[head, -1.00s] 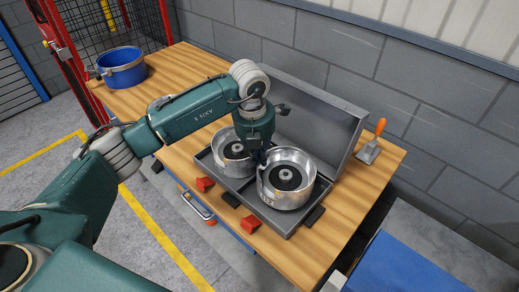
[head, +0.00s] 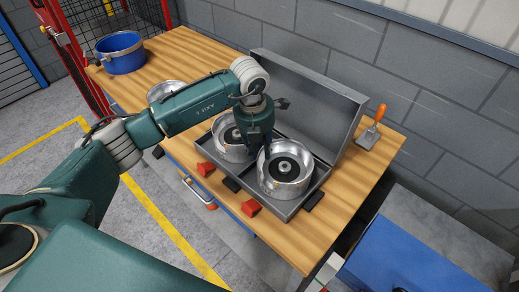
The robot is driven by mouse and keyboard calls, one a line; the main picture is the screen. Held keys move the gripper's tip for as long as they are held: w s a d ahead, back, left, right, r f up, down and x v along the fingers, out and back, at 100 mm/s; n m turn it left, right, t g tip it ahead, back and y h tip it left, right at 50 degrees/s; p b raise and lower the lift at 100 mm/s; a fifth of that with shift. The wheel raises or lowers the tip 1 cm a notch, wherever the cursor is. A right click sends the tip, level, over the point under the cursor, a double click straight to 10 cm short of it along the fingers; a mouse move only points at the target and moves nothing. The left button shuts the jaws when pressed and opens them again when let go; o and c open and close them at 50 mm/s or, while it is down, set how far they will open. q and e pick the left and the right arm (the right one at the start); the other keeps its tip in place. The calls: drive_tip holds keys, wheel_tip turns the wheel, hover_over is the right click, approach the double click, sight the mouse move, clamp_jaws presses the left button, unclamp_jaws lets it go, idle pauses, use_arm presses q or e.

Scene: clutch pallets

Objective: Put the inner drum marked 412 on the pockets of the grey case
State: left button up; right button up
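The grey case (head: 318,182) lies open on the wooden bench with its lid raised at the back. A silvery drum with a dark hub (head: 263,180) sits low in its right half. Another silvery drum (head: 217,138) is in its left half, partly behind my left gripper. My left gripper (head: 262,149) points down at the left rim of the right-hand drum and appears shut on that rim; its fingertips are partly hidden. No number is readable on either drum. My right gripper is not in view.
A third metal drum (head: 158,88) shows partly behind my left arm. A blue bucket (head: 121,60) stands at the bench's far left end.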

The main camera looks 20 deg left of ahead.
use_arm(q)
wheel_tip(320, 180, up, 12)
drive_tip(key=s+b, duration=0.1)
drive_tip(key=b, duration=0.2)
drive_tip(key=shift+s+a+f+b, duration=0.2)
drive_tip(key=shift+a+b, duration=0.05)
drive_tip(key=shift+b, duration=0.1)
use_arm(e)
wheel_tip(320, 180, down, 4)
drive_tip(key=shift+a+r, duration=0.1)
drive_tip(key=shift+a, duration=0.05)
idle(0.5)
